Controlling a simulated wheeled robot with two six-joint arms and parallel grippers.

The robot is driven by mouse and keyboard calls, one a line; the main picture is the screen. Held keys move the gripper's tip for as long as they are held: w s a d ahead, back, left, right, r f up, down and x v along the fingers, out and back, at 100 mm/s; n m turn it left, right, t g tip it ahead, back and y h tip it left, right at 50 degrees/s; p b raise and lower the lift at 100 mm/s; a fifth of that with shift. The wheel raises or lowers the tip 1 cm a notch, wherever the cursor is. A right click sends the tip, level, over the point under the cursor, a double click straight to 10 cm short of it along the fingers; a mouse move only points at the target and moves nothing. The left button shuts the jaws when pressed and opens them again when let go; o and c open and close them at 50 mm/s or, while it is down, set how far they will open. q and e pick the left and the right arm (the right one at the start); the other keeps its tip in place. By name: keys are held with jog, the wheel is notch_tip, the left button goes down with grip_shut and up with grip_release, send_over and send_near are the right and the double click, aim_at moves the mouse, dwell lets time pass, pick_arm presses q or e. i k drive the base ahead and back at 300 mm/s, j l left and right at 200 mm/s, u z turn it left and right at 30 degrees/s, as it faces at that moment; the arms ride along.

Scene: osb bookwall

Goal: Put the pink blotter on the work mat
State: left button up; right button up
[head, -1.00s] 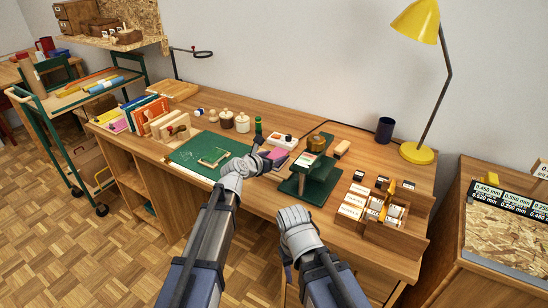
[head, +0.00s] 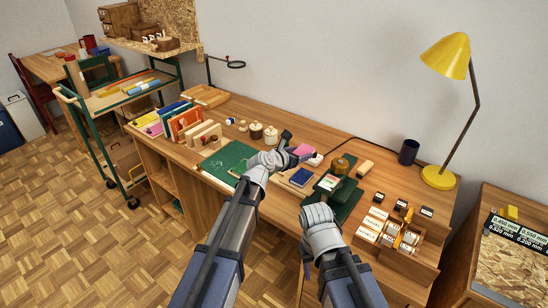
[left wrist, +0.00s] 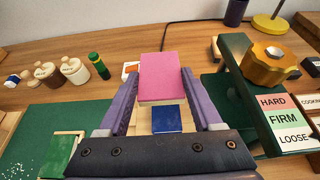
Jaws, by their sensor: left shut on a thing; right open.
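The pink blotter (left wrist: 162,77) is between the fingertips of my left gripper (left wrist: 160,88), which is shut on it. In the head view the pink blotter (head: 302,150) shows just past my left gripper (head: 289,149), to the right of the green work mat (head: 233,153). A blue block (left wrist: 167,118) lies below and nearer than the blotter in the wrist view. The mat (left wrist: 25,128) is at the left there, with a frame on it. My right gripper (head: 319,212) is open and empty by the desk's front; its fingers are hard to make out.
A green press (head: 340,196) stands right of the blue block, close to my right gripper. Jars (head: 262,133) stand behind the mat, and books (head: 185,120) stand left of it. A card box (head: 402,238) and yellow lamp (head: 440,177) are at the right.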

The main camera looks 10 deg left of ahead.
aim_at(228, 158)
jog(key=i+j, duration=0.1)
jog(key=j, duration=0.3)
jog(key=i+j, duration=0.15)
jog(key=j, duration=0.2)
jog(key=i+j, duration=0.1)
jog(key=j, duration=0.3)
jog(key=i+j+u, duration=0.1)
jog(key=j, duration=0.25)
jog(key=i+j, duration=0.2)
jog(key=j, duration=0.2)
jog(key=i+j, duration=0.1)
jog(key=j, duration=0.25)
